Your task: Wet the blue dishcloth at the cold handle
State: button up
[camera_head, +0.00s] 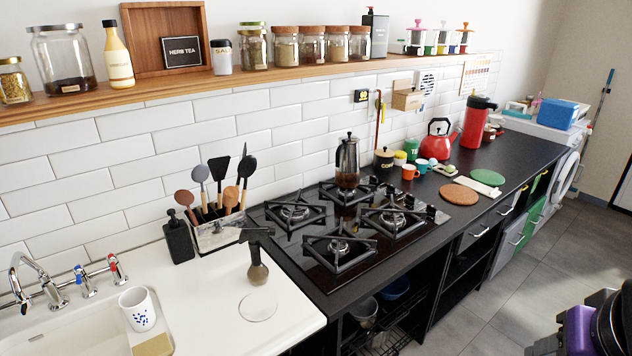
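The cold handle (84,283), marked blue, stands on the wall side of the white sink at lower left, just right of the chrome spout (38,284). A red-marked handle (117,268) stands to its right. The sink basin (65,332) is partly cut off by the frame's bottom edge. I cannot make out a blue dishcloth. A blue box-like thing (558,113) sits on the white appliance at the far right end, too far off to identify surely. My gripper's fingers do not show.
A white cup with blue spots (138,309) and a tan sponge-like block (153,345) are at the sink's right side. A soap bottle (178,240) and utensil holder (216,232) stand near the hob (340,280). The floor (500,290) before the counter is largely clear.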

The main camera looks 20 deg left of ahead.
aim_at(79, 270)
jog(key=u, duration=1.35)
jog(key=i+j+u, duration=0.1)
jog(key=j+u, duration=0.2)
jog(key=i+j+u, duration=0.1)
jog(key=j+u, duration=0.25)
jog(key=l, duration=0.1)
